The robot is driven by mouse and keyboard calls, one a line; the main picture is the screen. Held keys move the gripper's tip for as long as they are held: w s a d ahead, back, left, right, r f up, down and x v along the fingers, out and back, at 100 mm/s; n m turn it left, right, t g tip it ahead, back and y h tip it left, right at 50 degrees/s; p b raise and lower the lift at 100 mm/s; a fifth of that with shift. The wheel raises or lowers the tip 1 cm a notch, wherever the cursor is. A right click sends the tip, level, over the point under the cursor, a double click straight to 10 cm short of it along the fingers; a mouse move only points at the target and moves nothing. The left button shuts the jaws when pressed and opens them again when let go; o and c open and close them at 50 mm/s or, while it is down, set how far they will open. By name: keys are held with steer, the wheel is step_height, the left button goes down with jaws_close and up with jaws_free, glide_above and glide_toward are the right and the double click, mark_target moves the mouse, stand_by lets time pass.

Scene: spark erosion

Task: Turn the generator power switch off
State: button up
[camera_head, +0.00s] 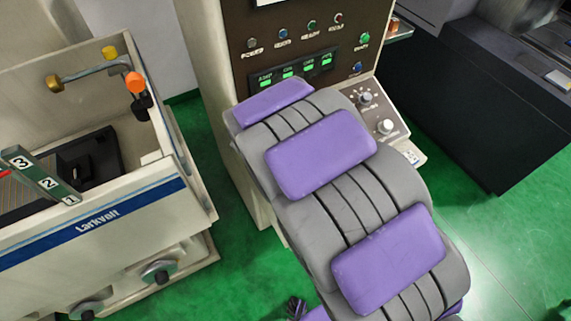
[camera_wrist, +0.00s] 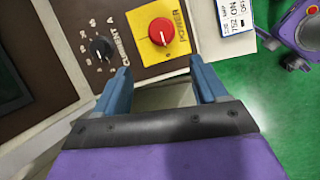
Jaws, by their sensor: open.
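The generator power switch is a round red knob (camera_wrist: 161,32) on a yellow plate marked POWER (camera_wrist: 173,57), at the upper middle of the wrist view. A pale line marks the knob's face. My gripper (camera_wrist: 161,68) has two blue fingers, spread apart and empty. The fingertips are just short of the knob, one to each side of it in the picture; I see no contact. In the head view my arm covers the gripper and the red knob. The generator cabinet (camera_head: 212,60) shows behind my arm there.
A black CURRENT dial (camera_wrist: 101,46) sits left of the plate, and a white label card (camera_wrist: 236,14) right of it. The head view shows indicator lights (camera_head: 312,25) on the brown panel, a Larkvolt machine tank (camera_head: 130,212) at left, and open green floor (camera_head: 500,235) at right.

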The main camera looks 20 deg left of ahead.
steer(key=shift+v, duration=1.35)
steer(key=s+d+m+g+h+b, duration=0.15)
steer(key=d+m, duration=0.25)
steer(key=d, duration=0.4)
steer(key=s+d+r+m+b, duration=0.1)
steer(key=s+d+m+b, duration=0.2)
steer(key=d, duration=0.5)
steer(key=d+m+g+h+b, duration=0.1)
steer(key=d+m+b, duration=0.2)
steer(key=d+m, duration=0.35)
steer(key=s+d+f+m+g+y+b, duration=0.1)
steer(key=s+d+m+g+b, duration=0.1)
steer(key=s+m, duration=0.4)
steer(key=s+d+f+m+g+y+b, duration=0.1)
steer(key=s+d+m+b, duration=0.3)
steer(key=s, duration=1)
steer(key=d+m+g, duration=0.1)
steer(key=d+m, duration=0.1)
steer(key=d, duration=0.1)
steer(key=shift+s+d+f+b, duration=0.15)
steer(key=shift+s+f+b, duration=0.15)
steer(key=shift+s+b, duration=0.05)
steer(key=shift+g+y, duration=0.25)
steer(key=shift+w, duration=0.15)
